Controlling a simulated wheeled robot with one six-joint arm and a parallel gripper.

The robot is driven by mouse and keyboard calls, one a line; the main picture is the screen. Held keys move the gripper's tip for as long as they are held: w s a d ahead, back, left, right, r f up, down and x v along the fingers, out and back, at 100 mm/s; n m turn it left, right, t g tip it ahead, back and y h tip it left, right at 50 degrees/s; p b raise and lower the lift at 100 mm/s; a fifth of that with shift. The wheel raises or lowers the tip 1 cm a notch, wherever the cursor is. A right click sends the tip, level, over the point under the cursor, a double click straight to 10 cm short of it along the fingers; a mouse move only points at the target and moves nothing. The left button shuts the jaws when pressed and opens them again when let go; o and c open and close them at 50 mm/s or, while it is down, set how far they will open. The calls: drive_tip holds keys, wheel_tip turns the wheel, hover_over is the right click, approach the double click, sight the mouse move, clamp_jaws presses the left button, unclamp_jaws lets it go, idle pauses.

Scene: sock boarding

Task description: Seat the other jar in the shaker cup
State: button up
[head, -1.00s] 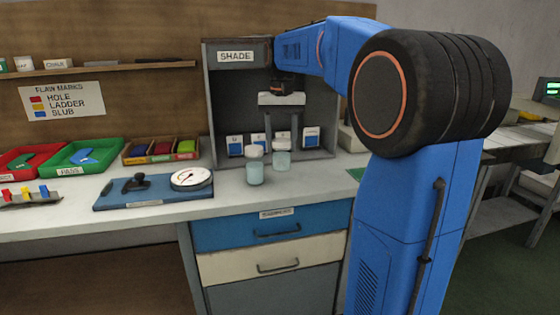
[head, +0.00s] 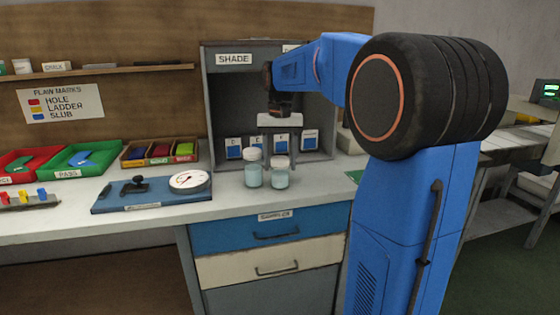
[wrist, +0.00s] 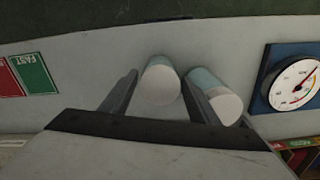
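Two pale teal jars with white lids are side by side at the bench's front edge, before the shade cabinet. The right jar (head: 280,178) is under my gripper (head: 279,148). In the wrist view this jar (wrist: 160,82) is between my gripper's two fingers (wrist: 160,88), which appear closed on its sides. The other jar (head: 253,174) stands to its left in the head view; in the wrist view it (wrist: 218,97) is just outside the right finger. The right jar's base looks level with the other's; I cannot tell whether it touches the bench. I cannot make out a shaker cup.
The grey shade cabinet (head: 210,110) with blue-and-white cards stands behind the jars. A blue board (head: 165,202) with a dial gauge (head: 189,181) and a black-handled tool (head: 135,186) is to the left.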

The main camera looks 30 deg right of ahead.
wheel_tip(320, 180, up, 12)
drive_tip(key=shift+r, duration=0.15)
idle(0.7)
